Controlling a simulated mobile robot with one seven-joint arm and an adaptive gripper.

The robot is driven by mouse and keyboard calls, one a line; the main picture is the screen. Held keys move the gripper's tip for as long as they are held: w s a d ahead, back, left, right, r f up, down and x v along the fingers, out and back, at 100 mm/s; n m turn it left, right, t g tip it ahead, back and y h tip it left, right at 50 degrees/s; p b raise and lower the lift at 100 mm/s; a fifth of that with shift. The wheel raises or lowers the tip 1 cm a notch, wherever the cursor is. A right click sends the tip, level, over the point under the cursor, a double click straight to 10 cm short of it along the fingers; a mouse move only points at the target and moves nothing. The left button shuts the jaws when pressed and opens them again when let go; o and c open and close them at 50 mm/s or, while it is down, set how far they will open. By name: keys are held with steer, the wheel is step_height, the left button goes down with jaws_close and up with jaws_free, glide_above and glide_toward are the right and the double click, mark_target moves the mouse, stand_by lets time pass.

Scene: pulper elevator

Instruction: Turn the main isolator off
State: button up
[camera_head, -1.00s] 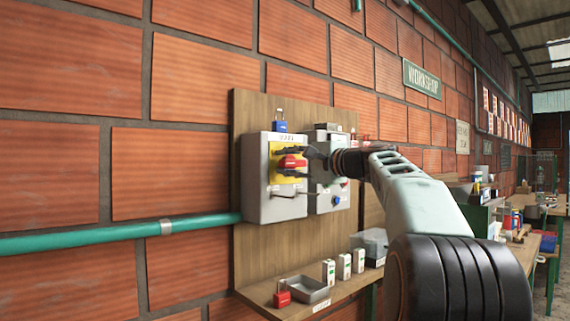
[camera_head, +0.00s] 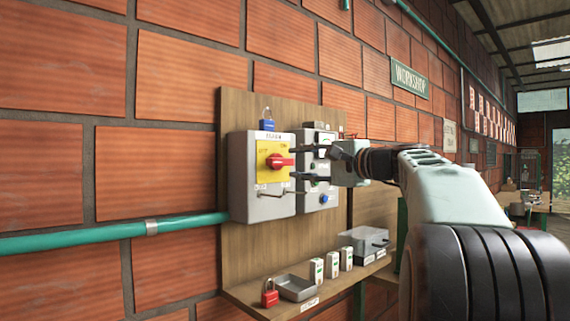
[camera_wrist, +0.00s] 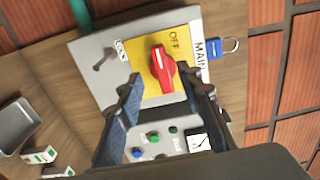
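The main isolator is a grey box (camera_head: 262,207) on a wooden board, with a yellow plate (camera_head: 263,177) and a red rotary handle (camera_head: 278,161). The handle lies level across the plate. In the wrist view the red handle (camera_wrist: 162,72) has its white mark pointing towards the word OFF. My gripper (camera_head: 292,163) is open and empty, just out from the handle, its fingers pointing at the box. In the wrist view the open fingertips (camera_wrist: 160,80) stand either side of the handle's lower end, apart from it.
A blue padlock (camera_head: 267,125) is at the top of the isolator. A second grey control box (camera_head: 310,205) with buttons adjoins on the right, partly behind my gripper. The shelf below holds a red padlock (camera_head: 270,297), a metal tray (camera_head: 296,289) and several small white blocks.

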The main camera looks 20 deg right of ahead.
steer(key=shift+v, duration=1.75)
